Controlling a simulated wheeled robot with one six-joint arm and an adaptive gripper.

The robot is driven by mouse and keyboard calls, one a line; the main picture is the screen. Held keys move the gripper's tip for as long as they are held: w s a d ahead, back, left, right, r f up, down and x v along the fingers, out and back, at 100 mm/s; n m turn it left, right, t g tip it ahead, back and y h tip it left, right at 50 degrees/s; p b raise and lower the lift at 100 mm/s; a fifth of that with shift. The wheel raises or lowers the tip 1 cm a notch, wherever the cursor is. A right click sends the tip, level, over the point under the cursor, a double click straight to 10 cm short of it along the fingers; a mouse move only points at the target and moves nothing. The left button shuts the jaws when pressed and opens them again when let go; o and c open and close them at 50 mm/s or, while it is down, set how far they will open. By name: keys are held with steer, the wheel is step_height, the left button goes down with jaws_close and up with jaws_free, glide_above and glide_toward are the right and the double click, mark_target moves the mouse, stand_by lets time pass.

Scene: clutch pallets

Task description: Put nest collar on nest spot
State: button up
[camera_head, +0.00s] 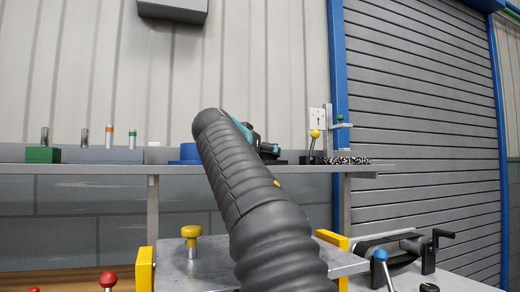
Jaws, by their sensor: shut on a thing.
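My arm, in a dark ribbed sleeve, reaches from the bottom of the head view up to the shelf. A teal part and a small dark part that may belong to my gripper (268,149) show at its far end, just above the shelf. The fingers and anything between them are hidden behind the arm. I cannot make out the nest collar. I cannot identify the nest spot either. A blue block or ring (187,152) stands on the shelf just left of the arm, partly covered by it.
The grey shelf (400,169) carries a green block (42,155), upright pins on the left, and a yellow-knobbed lever (314,135) beside a post on the right. Below are a metal plate (190,266) with yellow brackets, a yellow knob (191,231), red and blue knobs, and a black crank clamp.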

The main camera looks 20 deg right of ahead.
steer(key=shift+s+f, duration=0.1)
steer(key=shift+f, duration=0.05)
steer(key=o, duration=1.3)
steer(key=shift+r, duration=0.2)
steer(key=b+v, duration=0.1)
steer(key=v, duration=1.1)
steer(key=shift+f+b, duration=0.1)
steer(key=shift+b, duration=0.25)
